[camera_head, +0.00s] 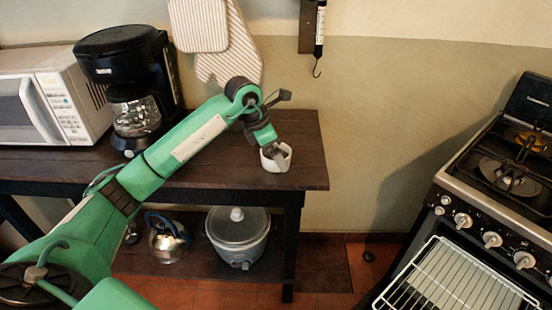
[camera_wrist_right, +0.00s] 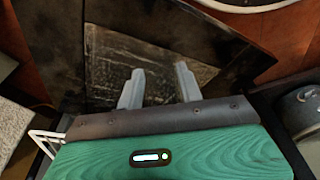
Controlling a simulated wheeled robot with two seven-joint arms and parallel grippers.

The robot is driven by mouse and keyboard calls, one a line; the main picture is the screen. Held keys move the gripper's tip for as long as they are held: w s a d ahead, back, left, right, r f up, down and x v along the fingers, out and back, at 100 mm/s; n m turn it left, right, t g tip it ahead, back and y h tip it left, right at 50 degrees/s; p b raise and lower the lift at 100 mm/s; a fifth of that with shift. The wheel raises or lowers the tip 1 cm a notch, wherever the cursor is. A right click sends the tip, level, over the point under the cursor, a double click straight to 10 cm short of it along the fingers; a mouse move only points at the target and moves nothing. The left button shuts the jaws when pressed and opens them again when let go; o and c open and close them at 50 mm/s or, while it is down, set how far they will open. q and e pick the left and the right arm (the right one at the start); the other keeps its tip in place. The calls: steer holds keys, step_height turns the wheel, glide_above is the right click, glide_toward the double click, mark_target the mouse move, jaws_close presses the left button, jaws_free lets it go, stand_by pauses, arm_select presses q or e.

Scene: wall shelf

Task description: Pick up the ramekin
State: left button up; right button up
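The white ramekin (camera_head: 284,163) stands on the dark wooden table near its right end. My left gripper (camera_head: 275,150) is over it, with its fingertips reaching down at the ramekin's rim and opening. I cannot tell whether the fingers are closed on the rim, and the gripper hides part of the ramekin. My right gripper (camera_wrist_right: 160,85) shows only in the right wrist view. Its two grey fingers are apart with nothing between them.
On the table (camera_head: 312,166), a black coffee maker (camera_head: 115,45) and a white microwave (camera_head: 80,100) stand to the left. A slow cooker (camera_head: 238,240) and a kettle (camera_head: 166,242) are on the lower shelf. A stove (camera_head: 470,195) with a wire rack (camera_head: 455,285) is at right.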

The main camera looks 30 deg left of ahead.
arm_select(q)
steer(key=shift+w+d+f, duration=0.15)
steer(key=shift+f, duration=0.4)
steer(key=c, duration=1)
steer(key=shift+c, duration=1.1)
steer(key=shift+r, duration=0.15)
